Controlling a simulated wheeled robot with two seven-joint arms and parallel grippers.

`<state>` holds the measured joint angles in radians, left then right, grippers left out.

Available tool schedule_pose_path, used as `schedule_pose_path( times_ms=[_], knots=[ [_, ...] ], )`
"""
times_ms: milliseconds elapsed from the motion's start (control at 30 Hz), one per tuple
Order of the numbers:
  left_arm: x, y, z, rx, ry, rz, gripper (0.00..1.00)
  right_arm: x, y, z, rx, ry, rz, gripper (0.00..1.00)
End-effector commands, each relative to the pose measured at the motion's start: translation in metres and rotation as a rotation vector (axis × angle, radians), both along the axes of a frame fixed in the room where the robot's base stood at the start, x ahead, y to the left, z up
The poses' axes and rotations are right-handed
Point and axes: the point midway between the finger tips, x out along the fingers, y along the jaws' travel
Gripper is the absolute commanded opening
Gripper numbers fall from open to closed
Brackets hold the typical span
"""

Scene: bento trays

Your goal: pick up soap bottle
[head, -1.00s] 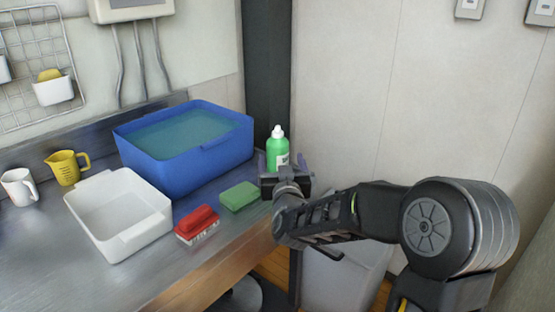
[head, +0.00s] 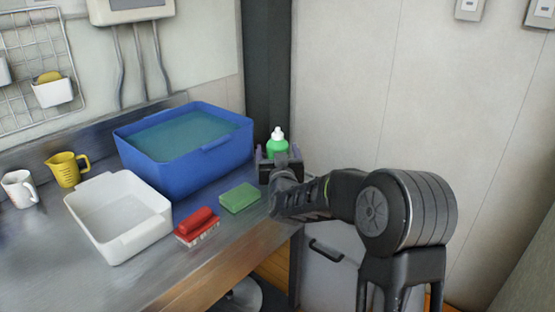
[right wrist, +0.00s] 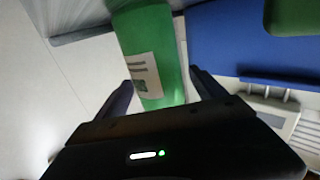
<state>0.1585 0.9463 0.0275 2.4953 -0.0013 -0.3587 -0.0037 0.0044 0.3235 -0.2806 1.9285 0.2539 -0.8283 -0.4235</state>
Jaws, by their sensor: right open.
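The soap bottle is green with a white cap and stands upright at the right end of the steel counter, beside the blue tub. In the head view the soap bottle (head: 277,146) shows above my right gripper (head: 278,160), which hides its lower part. In the right wrist view the soap bottle (right wrist: 152,55), with a white label, lies between the two fingers of my right gripper (right wrist: 160,92). The fingers are open, one on each side, with a visible gap at the right finger. My left gripper is not in view.
A blue tub (head: 185,165) of water stands just left of the bottle. A green sponge (head: 240,198), a red brush (head: 197,222) and an empty white tray (head: 118,243) lie nearer the front. A yellow jug (head: 66,170) and white mug (head: 19,188) stand at left. A wall is close behind.

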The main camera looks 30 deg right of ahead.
Motion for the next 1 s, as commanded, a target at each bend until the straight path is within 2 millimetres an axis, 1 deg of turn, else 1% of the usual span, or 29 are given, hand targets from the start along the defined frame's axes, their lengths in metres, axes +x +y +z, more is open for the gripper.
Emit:
schedule_pose_path(
  times_ms=[100, 633, 1000],
  knots=[
    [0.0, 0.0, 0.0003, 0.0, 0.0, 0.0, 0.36, 0.0035, -0.002, 0.0002, 0.0, -0.001, 0.0, 0.8],
    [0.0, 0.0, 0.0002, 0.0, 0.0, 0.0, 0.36, 0.003, -0.0016, 0.0002, 0.001, 0.0, 0.0, 0.8],
    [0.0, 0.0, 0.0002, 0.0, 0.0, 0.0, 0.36, 0.003, -0.0016, 0.0002, 0.001, 0.0, 0.0, 0.5]
  ],
)
